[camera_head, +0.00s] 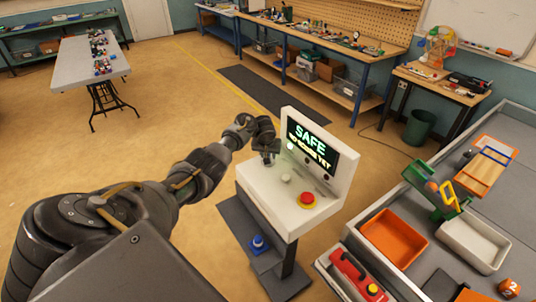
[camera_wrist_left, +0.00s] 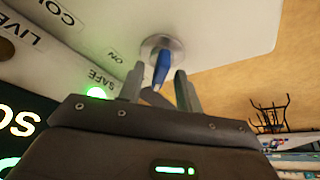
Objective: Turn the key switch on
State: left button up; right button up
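The white console (camera_head: 261,190) stands in the middle of the head view, its screen (camera_head: 312,145) reading "SAFE" and "NO SCORE YET". My left gripper (camera_head: 268,158) reaches down over the console's far left part and hides the key switch there. In the left wrist view, the key switch is a round silver collar (camera_wrist_left: 163,44) with a blue key (camera_wrist_left: 162,67) in it. An "ON" label is printed beside it. My left gripper's fingers (camera_wrist_left: 158,87) are apart, one on each side of the key, with visible gaps. My right gripper is not in view.
A blue button (camera_head: 258,243) is on the low base. A green lamp (camera_wrist_left: 97,93) is lit near the "SAFE" label. A grey table with an orange tray (camera_head: 394,237) stands right.

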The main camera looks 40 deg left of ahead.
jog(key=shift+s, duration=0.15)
pick_arm(q)
jog(key=c, duration=0.7)
grip_shut()
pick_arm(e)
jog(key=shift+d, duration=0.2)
